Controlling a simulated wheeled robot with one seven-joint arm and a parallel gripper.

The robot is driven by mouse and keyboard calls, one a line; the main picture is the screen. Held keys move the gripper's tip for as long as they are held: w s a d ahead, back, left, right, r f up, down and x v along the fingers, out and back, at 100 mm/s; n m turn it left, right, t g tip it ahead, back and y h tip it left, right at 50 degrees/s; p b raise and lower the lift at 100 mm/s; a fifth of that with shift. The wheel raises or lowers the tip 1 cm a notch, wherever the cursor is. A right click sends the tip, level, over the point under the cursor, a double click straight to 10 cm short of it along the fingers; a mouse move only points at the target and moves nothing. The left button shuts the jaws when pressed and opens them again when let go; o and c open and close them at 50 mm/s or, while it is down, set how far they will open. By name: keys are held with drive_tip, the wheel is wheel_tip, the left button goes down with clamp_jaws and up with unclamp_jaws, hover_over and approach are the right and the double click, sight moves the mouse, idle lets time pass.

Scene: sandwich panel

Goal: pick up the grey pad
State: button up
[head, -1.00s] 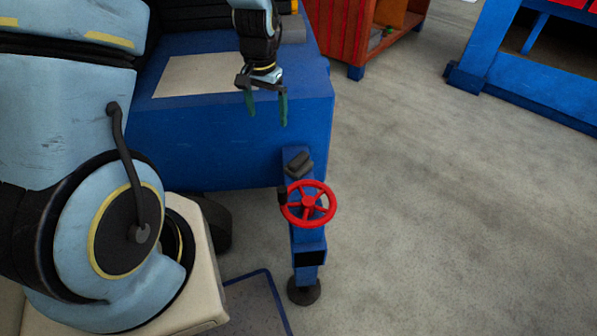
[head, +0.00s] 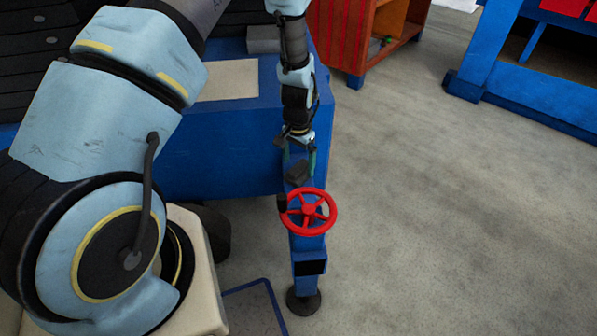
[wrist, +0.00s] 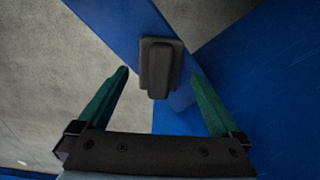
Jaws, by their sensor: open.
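The grey pad (head: 297,173) is a small dark grey stepped block on top of a blue post, just above a red handwheel. In the wrist view the grey pad (wrist: 160,65) shows ahead, between the lines of the two green fingers and slightly beyond their tips. My gripper (head: 299,158) is open and empty, pointing down over the top of the post, close to the pad. A finger stands to each side of the pad in the picture. I cannot tell whether either finger touches it.
The red handwheel (head: 308,214) juts out just below the pad on the blue post (head: 308,245). A blue bench (head: 215,160) stands behind. The floor to the right is clear.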

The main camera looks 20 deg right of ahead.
sight(299, 166)
drive_tip(key=shift+f, duration=1.55)
drive_tip(key=c, duration=1.5)
wheel_tip(299, 166, up, 10)
drive_tip(key=shift+r+b, duration=0.1)
drive_tip(key=shift+b, duration=0.2)
